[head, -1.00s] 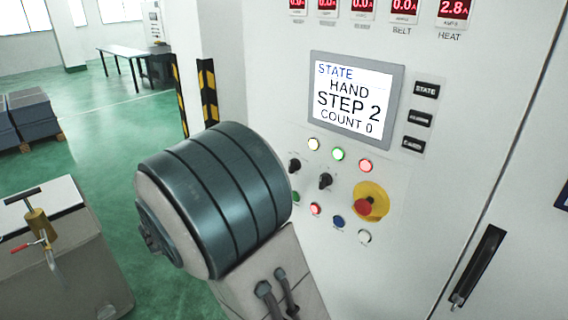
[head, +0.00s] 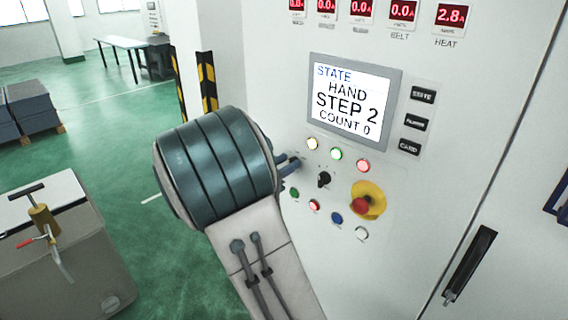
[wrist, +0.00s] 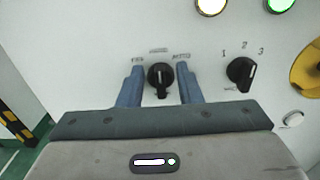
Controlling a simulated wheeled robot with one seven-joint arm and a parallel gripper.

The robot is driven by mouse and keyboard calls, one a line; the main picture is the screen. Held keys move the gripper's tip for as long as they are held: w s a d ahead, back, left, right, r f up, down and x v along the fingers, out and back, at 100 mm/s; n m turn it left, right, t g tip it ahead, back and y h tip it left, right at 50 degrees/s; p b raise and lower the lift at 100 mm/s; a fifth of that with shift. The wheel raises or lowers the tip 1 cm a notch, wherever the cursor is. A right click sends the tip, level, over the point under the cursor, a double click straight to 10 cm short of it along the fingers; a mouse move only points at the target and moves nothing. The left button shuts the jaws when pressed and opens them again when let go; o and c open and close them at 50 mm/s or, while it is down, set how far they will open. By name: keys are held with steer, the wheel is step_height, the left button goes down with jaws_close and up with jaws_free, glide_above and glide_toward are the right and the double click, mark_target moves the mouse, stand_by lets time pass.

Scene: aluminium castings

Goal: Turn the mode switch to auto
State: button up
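The mode switch (wrist: 160,79), a black rotary knob on the white panel, shows in the wrist view with a small label on each side. The lettering is too small to read surely. My gripper (wrist: 160,73) is open, with one blue finger on each side of the knob and a visible gap to both. In the head view my gripper (head: 288,166) reaches the panel and its fingers mostly hide this knob. The panel screen (head: 352,100) reads STATE HAND, STEP 2, COUNT 0.
A second black knob (wrist: 240,74) marked 1, 2, 3 sits just to the right. A red emergency button (head: 361,205) on a yellow disc and several lit buttons are close by. A door handle (head: 470,265) is at lower right. A grey block with a clamp (head: 42,220) stands at left.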

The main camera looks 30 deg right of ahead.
jaws_close()
steer(key=shift+f+m+b, duration=0.15)
steer(key=shift+m+b, duration=0.15)
steer(key=shift+b, duration=0.3)
steer(key=m+b, duration=0.2)
steer(key=b, duration=0.2)
steer(key=m+b, duration=0.3)
steer(key=b, duration=0.1)
steer(key=s+m+b, duration=0.1)
steer(key=m+b, duration=0.2)
steer(key=b, duration=0.1)
steer(key=shift+d+f+b, duration=0.2)
steer(key=shift+f+b, duration=0.05)
steer(key=shift+b, duration=0.1)
steer(key=shift+r+m, duration=0.1)
steer(key=shift+m, duration=0.2)
jaws_free()
